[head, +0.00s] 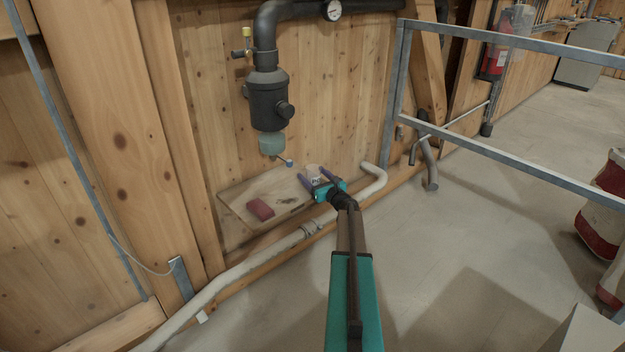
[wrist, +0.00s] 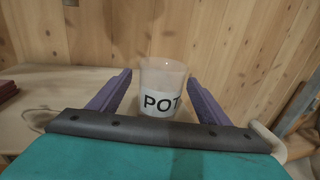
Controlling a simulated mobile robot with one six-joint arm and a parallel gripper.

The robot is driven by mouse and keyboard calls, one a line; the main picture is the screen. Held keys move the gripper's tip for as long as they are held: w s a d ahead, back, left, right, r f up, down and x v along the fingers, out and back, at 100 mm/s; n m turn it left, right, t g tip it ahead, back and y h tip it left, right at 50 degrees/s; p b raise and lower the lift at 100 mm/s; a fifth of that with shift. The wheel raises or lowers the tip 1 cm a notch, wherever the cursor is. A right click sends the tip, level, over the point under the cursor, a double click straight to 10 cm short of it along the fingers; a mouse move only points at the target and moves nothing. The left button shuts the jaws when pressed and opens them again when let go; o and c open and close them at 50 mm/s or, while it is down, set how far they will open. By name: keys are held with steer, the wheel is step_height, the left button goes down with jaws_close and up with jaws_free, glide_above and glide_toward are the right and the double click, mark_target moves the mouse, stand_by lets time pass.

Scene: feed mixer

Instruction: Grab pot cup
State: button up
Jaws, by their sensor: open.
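The pot cup (wrist: 162,88) is a translucent whitish cup with a white label reading "POT". It stands upright on a wooden shelf (head: 240,191) against the plank wall. In the head view the cup (head: 313,171) is small, at the shelf's right end. My gripper (wrist: 160,84) is open, with one purple finger on each side of the cup. Gaps show between the cup and both fingers in the wrist view. In the head view my gripper (head: 316,181) reaches the shelf from the front right.
A dark red block (head: 260,209) lies on the shelf, left of the cup. A black filter housing (head: 268,100) with a greenish bowl hangs above. A pale pipe (head: 270,254) runs along the shelf's front and bends up at right. Metal rails (head: 500,158) stand to the right.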

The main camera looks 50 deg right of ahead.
mark_target(314, 166)
steer(key=c, duration=1.1)
steer(key=shift+r, duration=0.5)
step_height(314, 166, up, 3)
steer(key=shift+r+p, duration=0.1)
steer(key=shift+p, duration=0.8)
steer(key=s+d+p, duration=0.1)
steer(key=s+d, duration=0.1)
steer(key=s, duration=0.3)
steer(key=s+d, duration=0.2)
steer(key=s, duration=0.3)
steer(key=s+d+p, duration=0.1)
steer(key=s+d, duration=0.1)
steer(key=s, duration=0.3)
steer(key=shift+r+p, duration=0.3)
steer(key=shift+r, duration=0.1)
steer(key=shift+w, duration=0.1)
